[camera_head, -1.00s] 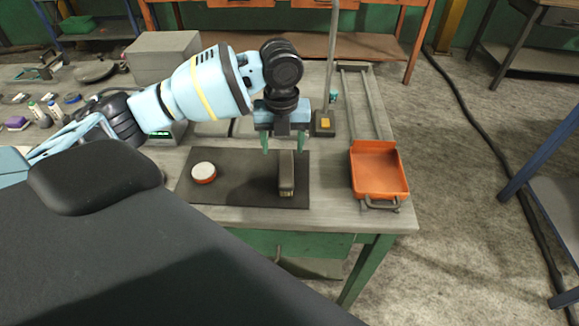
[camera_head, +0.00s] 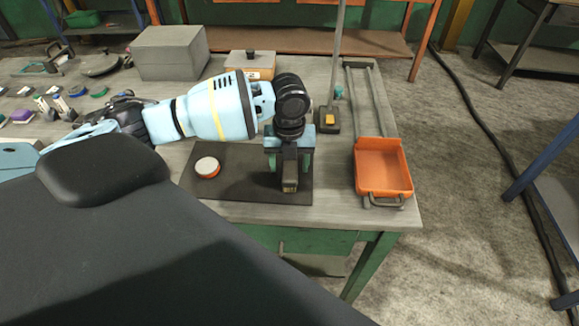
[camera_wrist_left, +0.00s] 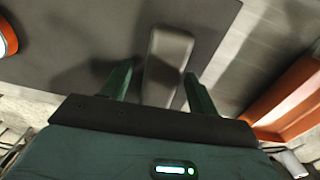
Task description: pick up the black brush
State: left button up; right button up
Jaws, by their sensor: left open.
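The black brush (camera_head: 290,180) lies on the dark mat (camera_head: 235,187), its long side pointing towards the front edge of the table. My left gripper (camera_head: 290,163) is low over the brush, with its fingers on either side of it. In the left wrist view the brush (camera_wrist_left: 168,62) shows as a dark grey block between the two green fingertips (camera_wrist_left: 158,82) of the open gripper. There are gaps between the fingers and the brush there. The near part of the brush is hidden by the gripper body in that view. My right gripper is not in view.
A round white-topped orange object (camera_head: 207,167) sits on the mat to the left. An orange tray (camera_head: 383,168) with a handle stands to the right. A thin pole on a dark base (camera_head: 327,120) rises behind the gripper. A grey box (camera_head: 170,55) stands at the back left.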

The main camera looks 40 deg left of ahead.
aim_at(288, 162)
pick_arm(q)
jog(key=c, duration=1.1)
jog(key=shift+r, duration=0.1)
jog(key=shift+r, duration=0.4)
jog(key=r, duration=0.2)
jog(key=shift+s+r, duration=0.3)
jog(key=shift+r, duration=0.05)
jog(key=s+r, duration=0.1)
jog(key=s, duration=1.4)
jog(key=shift+s+d+r+p, duration=0.2)
jog(key=shift+d+p, duration=0.1)
jog(key=shift+p, duration=0.15)
